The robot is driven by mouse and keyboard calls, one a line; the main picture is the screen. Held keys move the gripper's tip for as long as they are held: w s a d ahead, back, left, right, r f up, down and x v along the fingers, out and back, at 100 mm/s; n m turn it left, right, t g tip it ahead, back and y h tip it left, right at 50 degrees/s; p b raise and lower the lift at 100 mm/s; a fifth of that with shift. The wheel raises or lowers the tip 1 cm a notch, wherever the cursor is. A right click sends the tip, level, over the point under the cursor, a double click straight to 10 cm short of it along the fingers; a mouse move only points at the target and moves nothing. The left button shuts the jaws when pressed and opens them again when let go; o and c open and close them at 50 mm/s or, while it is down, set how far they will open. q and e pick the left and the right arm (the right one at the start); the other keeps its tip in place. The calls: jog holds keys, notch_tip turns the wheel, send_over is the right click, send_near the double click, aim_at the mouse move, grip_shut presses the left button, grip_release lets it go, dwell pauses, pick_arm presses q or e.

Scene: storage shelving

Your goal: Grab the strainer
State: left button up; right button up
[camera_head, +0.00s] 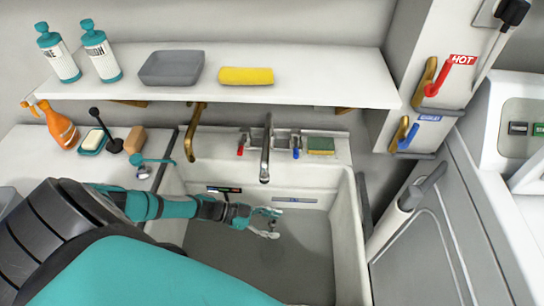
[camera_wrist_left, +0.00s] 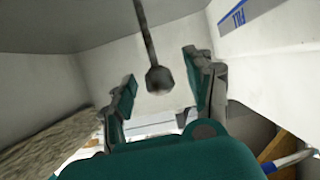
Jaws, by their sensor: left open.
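I cannot clearly make out the strainer in the head view. In the left wrist view a thin dark rod with a round knob (camera_wrist_left: 158,80) shows between and beyond the two fingers; I cannot tell whether it belongs to the strainer. My left gripper (camera_head: 268,223) is open inside the white sink (camera_head: 345,225), below the faucet (camera_head: 266,145). Its fingers also show in the left wrist view (camera_wrist_left: 160,95), spread on either side of the knob with nothing visibly clamped. My right gripper is in neither view.
A teal-ended tool (camera_head: 143,171) lies on the counter left of the sink. A shelf (camera_head: 330,75) with teal bottles (camera_head: 100,52), a grey tray (camera_head: 171,68) and a yellow sponge (camera_head: 246,76) spans above. The sink walls enclose my left gripper; its right side looks free.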

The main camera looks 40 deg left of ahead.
pick_arm(q)
jog(key=shift+d, duration=0.1)
grip_shut()
dwell(0.3)
dwell(0.4)
